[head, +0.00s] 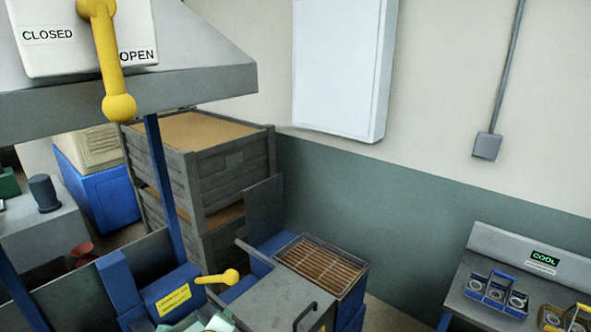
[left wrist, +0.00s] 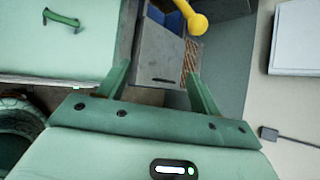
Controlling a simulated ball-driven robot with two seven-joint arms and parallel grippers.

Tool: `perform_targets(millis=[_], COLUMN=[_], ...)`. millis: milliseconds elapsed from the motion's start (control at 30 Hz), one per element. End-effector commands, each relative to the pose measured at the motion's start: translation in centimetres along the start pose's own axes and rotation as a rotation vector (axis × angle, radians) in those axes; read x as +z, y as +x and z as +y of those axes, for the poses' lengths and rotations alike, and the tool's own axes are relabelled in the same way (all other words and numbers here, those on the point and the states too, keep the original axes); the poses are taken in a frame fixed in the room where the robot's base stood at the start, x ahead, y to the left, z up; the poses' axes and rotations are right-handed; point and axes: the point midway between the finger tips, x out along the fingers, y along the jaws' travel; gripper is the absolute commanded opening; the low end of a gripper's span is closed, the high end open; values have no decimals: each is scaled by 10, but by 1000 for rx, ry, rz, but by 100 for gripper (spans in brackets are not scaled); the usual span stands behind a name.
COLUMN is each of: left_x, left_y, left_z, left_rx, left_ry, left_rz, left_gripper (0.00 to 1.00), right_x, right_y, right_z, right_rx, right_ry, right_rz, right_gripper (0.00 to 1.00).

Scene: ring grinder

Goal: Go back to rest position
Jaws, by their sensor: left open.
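My left gripper (left wrist: 160,70) shows in the left wrist view with its two green fingers spread apart and nothing between them. Beyond the fingers are a grey machine housing (left wrist: 158,60) and a yellow ball-ended handle (left wrist: 197,22), both apart from the fingers. In the head view, a pale green part at the bottom edge, below the yellow handle (head: 218,277), may be mine, but no fingers can be made out there. My right gripper is in neither view.
A yellow lever (head: 108,60) hangs down on a CLOSED/OPEN plate at the upper left. A grey-lidded machine with a brown grating (head: 320,268) stands at bottom centre. Wooden crates (head: 225,165) stand behind. A bench with a COOL display (head: 545,258) holds a blue ring tray (head: 490,298).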

Motion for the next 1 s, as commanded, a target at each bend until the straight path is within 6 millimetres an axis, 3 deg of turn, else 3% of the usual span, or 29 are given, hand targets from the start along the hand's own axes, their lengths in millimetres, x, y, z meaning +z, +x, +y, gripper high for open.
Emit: perform_targets(millis=[33,200,400,600,1000], left_x=[-3,7,27,48,-46], left_y=[-19,-75,-131,-185,-78], left_z=[24,84,133,170,250], left_rx=[31,116,173,197,317], left_ry=[-150,-616,-1001,-1307,-1336], left_rz=[1,-59,-165,-292,-204], left_gripper=[65,65,65,65,65], right_x=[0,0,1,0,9], right_y=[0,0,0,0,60], right_z=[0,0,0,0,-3], right_rx=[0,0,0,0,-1], right_ry=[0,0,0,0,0], right_rz=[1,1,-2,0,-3], right_gripper=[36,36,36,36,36])
